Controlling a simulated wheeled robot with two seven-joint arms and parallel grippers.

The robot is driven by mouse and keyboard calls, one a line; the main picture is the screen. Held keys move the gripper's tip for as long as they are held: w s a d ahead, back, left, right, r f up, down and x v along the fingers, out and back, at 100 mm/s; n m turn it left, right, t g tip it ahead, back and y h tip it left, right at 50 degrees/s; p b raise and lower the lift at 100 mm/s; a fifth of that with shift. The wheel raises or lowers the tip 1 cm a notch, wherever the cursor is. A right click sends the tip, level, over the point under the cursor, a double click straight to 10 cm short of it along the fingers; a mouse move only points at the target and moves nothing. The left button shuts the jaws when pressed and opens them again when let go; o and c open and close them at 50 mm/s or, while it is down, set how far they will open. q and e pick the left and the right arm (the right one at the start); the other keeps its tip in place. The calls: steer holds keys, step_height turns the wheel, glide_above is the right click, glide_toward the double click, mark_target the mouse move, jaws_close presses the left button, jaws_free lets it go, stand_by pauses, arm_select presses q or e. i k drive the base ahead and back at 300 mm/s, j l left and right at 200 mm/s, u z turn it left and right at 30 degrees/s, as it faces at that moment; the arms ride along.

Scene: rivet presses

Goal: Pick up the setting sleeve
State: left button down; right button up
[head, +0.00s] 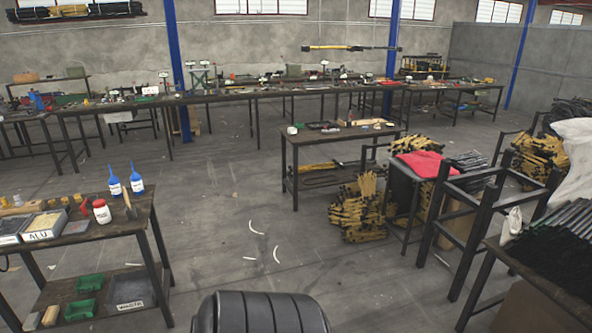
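I cannot pick out the setting sleeve in the head view; small items on the benches are too small to tell apart. The near-left workbench (150,212) carries two blue bottles (115,187), a white jar with a red lid (101,211), a tray labelled ALU (45,227) and small yellow parts. The middle table (338,135) holds several small items, including a dark tray. Neither of my grippers is in view.
Long benches (240,95) with many tools stand along the back. Bundles of yellow-black parts (358,208) lie near the middle table. Dark frames (480,208) and a table of rods (560,240) crowd the right. The grey floor (225,220) is mostly open in the centre.

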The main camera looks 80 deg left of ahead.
mark_target(76, 197)
steer(key=u, duration=3.9)
steer(key=i+l+z, duration=0.45)
steer(key=i+l, duration=0.5)
steer(key=l, duration=0.15)
steer(key=i+l+z, duration=0.1)
steer(key=i+z, duration=0.25)
steer(key=i, duration=3.05)
steer(key=i+u, duration=0.15)
steer(key=i, duration=0.4)
steer(key=i+l+u, duration=0.1)
steer(key=i, duration=0.45)
steer(key=i+l+u, duration=0.15)
steer(key=i, duration=0.45)
steer(key=i+j+u, duration=0.2)
steer(key=i+u, duration=0.5)
steer(key=u, duration=0.2)
steer(key=i+u, duration=0.4)
steer(key=i+l+u, duration=0.2)
steer(key=i+u, duration=0.25)
steer(key=k, duration=0.1)
